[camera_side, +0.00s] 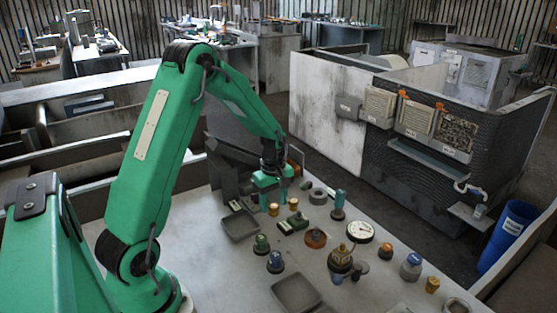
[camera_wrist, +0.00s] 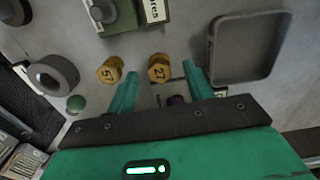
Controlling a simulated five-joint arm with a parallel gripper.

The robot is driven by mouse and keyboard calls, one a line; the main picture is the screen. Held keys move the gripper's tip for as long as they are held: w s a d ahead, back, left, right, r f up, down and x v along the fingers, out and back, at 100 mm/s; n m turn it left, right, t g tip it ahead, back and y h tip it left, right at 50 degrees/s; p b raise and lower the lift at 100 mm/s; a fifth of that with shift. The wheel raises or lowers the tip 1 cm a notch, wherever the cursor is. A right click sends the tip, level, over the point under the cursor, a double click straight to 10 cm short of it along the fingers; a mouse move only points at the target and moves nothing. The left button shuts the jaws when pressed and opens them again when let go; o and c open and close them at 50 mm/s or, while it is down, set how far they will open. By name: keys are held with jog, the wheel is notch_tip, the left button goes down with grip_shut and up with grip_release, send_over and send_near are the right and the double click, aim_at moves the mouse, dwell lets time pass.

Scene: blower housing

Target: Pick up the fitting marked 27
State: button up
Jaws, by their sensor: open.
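The fitting marked 27 (camera_wrist: 159,68) is a brass-coloured piece with a hexagonal head, standing on the table. In the wrist view it is just beyond my fingertips, between their lines and closer to the right finger. In the side view it shows as a small yellow piece (camera_side: 273,209) below my gripper (camera_side: 273,198). My gripper is open and empty, and its two green fingers also show in the wrist view (camera_wrist: 161,83). A similar brass fitting marked 57 (camera_wrist: 110,70) stands to the left, outside the left finger; it is also in the side view (camera_side: 293,203).
A grey tray (camera_wrist: 212,50) lies close to the right finger. A grey ring (camera_wrist: 53,75) and a green knob (camera_wrist: 75,103) are at left. A green-grey box (camera_wrist: 112,15) is beyond the fittings. More parts and a gauge (camera_side: 360,232) stand on the table.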

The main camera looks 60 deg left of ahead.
jog(key=shift+f, duration=1.15)
jog(key=c, duration=1.1)
